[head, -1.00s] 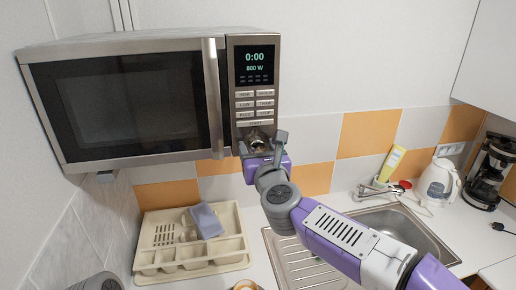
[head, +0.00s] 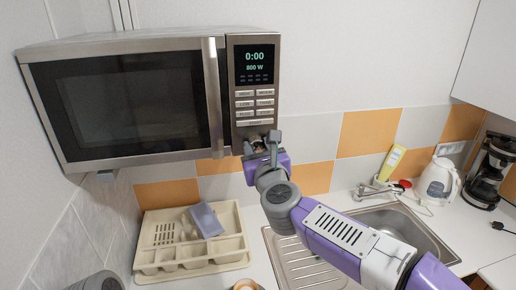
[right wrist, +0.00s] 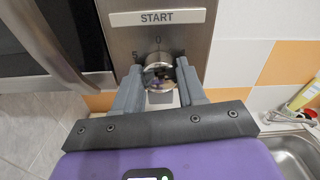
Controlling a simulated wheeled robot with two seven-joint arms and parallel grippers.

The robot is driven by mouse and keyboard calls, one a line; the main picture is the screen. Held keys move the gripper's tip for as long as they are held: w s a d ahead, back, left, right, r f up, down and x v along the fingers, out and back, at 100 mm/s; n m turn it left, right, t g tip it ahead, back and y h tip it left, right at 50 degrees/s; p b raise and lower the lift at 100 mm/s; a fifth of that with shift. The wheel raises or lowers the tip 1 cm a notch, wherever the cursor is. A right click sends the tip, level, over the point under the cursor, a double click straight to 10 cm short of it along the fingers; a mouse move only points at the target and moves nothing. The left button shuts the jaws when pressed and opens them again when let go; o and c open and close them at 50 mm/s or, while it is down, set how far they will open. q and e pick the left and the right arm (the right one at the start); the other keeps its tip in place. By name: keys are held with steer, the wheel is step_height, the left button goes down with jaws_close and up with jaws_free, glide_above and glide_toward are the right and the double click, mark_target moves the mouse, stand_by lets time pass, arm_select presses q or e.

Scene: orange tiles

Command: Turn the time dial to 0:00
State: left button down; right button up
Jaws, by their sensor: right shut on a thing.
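The time dial (right wrist: 158,76) is a round metal knob below the START button (right wrist: 157,18) on the microwave's control panel, with marks 0 and 5 around it. My right gripper (right wrist: 159,68) has a finger on each side of the dial and is shut on it. In the head view my right gripper (head: 262,142) is at the bottom of the panel and hides most of the dial. The microwave's display (head: 255,62) reads 0:00 and 800 W. My left gripper is not in view.
The microwave (head: 130,100) hangs on the wall with its door shut and a vertical handle (head: 213,98) left of the panel. Below are a beige cutlery tray (head: 165,268) and a sink (head: 415,232). A kettle (head: 436,184) and coffee maker (head: 490,172) stand at right.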

steer(key=n, duration=0.4)
steer(key=shift+p, duration=0.35)
steer(key=n+p, duration=0.1)
steer(key=n, duration=0.3)
steer(key=n+p, duration=0.1)
steer(key=n, duration=0.3)
steer(key=shift+n+p, duration=0.85)
steer(key=shift+n, duration=1.25)
steer(key=o, duration=1.1)
steer(key=shift+c, duration=0.2)
